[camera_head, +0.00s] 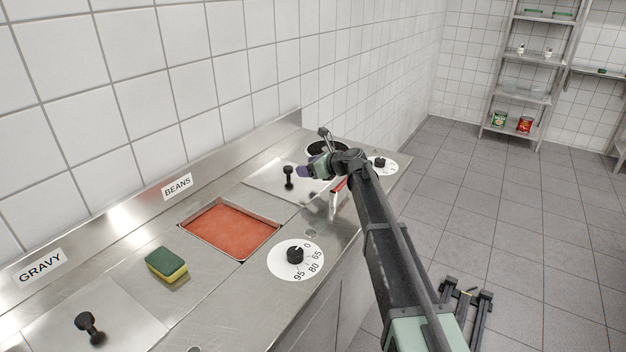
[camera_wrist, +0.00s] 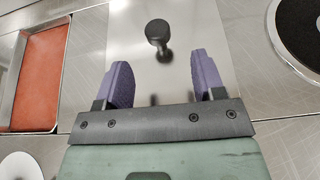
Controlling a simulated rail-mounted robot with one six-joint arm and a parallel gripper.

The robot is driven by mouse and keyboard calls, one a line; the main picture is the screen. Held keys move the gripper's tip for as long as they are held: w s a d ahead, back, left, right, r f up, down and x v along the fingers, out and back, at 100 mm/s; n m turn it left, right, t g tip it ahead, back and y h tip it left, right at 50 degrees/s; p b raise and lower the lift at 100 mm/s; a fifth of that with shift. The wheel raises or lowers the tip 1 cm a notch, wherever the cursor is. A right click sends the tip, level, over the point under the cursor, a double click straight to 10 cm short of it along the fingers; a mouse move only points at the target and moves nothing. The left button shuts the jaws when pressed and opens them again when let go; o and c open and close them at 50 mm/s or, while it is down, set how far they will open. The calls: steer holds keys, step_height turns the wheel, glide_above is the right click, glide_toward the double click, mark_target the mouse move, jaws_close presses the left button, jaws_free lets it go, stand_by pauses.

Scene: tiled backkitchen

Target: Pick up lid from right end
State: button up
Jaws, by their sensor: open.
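A flat steel lid (camera_head: 270,184) with a black knob (camera_head: 288,172) lies on the counter to the right of the open beans pan. In the wrist view the lid (camera_wrist: 200,30) spreads beneath my gripper, and its knob (camera_wrist: 157,34) stands just beyond the fingertips, near the middle of the gap. My gripper (camera_wrist: 157,72) is open and empty, with purple fingers apart. In the head view my gripper (camera_head: 308,168) hangs over the right part of the lid and hides some of it. I cannot tell its exact height above the lid.
The beans pan (camera_head: 230,226) holds red-orange food. A sponge (camera_head: 166,264) lies left of it. Another knobbed lid (camera_head: 90,318) is at the front left. Dials (camera_head: 296,258) line the front edge. A dark round plate (camera_wrist: 302,35) lies right of the lid. The tiled wall is behind.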

mark_target(290, 168)
steer(key=b+x, duration=0.2)
steer(key=x, duration=0.3)
steer(key=shift+f, duration=0.2)
steer(key=shift+a, duration=0.2)
steer(key=b+x, duration=0.1)
steer(key=x, duration=0.4)
steer(key=shift+a+r, duration=0.1)
steer(key=shift+r, duration=0.1)
steer(key=c, duration=1.2)
